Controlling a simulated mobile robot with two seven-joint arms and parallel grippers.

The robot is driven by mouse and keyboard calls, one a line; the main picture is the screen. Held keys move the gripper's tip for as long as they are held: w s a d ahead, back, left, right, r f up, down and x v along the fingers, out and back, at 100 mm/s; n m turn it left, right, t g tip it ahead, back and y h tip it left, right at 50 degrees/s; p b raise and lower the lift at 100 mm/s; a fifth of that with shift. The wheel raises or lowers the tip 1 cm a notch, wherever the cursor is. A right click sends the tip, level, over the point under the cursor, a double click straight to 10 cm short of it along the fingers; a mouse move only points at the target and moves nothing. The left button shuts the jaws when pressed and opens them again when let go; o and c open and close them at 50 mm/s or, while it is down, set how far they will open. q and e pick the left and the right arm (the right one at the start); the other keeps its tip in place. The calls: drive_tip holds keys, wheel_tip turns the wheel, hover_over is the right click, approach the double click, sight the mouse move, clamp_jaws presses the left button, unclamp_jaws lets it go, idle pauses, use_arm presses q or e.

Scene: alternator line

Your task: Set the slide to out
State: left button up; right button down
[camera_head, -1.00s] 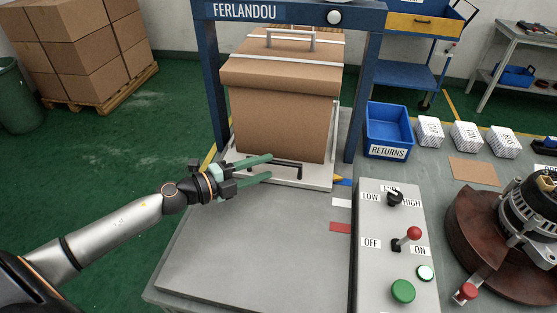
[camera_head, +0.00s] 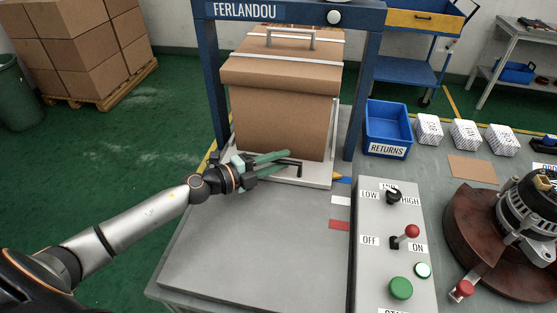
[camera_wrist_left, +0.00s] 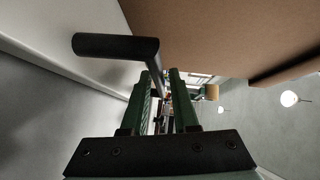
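The slide (camera_head: 318,182) is a pale plate under a cardboard box (camera_head: 280,120), inside the blue frame. A black bar handle (camera_head: 298,164) stands at its front edge. A yellow pointer (camera_head: 338,176) at its right side is by the blue mark (camera_head: 346,181); the white mark (camera_head: 341,201) and red mark (camera_head: 339,225) lie nearer me. My left gripper (camera_head: 288,162) is at the handle with its green fingers apart. In the left wrist view the handle (camera_wrist_left: 118,47) crosses at the fingertips (camera_wrist_left: 162,75); whether they touch it I cannot tell. My right gripper is out of view.
A control panel (camera_head: 375,280) with knob, red-tipped lever and green buttons stands right of the bare grey tabletop (camera_head: 250,245). The blue frame (camera_head: 366,90) has posts on both sides of the box. A blue returns bin (camera_head: 388,125) and alternator (camera_head: 530,210) are further right.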

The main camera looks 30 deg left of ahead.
use_arm(q)
clamp_jaws()
idle(1.0)
